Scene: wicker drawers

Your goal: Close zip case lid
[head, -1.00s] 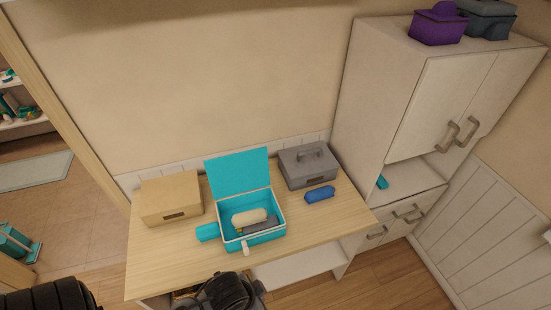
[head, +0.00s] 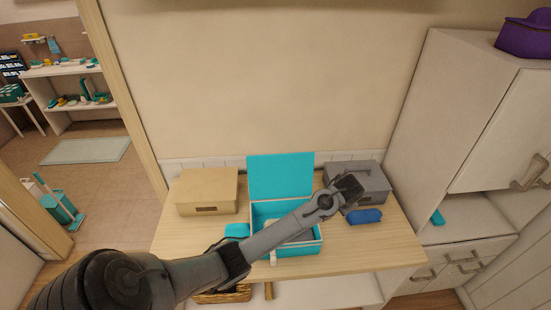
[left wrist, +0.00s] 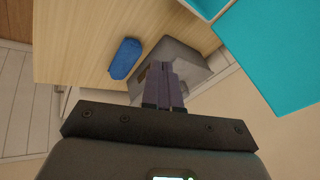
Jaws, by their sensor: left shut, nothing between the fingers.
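The turquoise zip case (head: 310,247) stands open on the wooden table, its lid (head: 281,176) upright at the back. Part of the lid (left wrist: 275,50) also shows at the right of the left wrist view. My left arm reaches across the front of the case and hides part of its inside. My left gripper (head: 350,187) is to the right of the lid, in front of the grey box. In the left wrist view the gripper's fingers (left wrist: 163,82) are together with nothing between them. My right gripper is not in view.
A grey box (head: 372,181) with a handle and a blue pouch (head: 364,216) are on the table's right, close to my left gripper. A tan box (head: 207,191) is on the left. A white cabinet (head: 440,130) stands at the right. The table's front right (head: 385,250) is clear.

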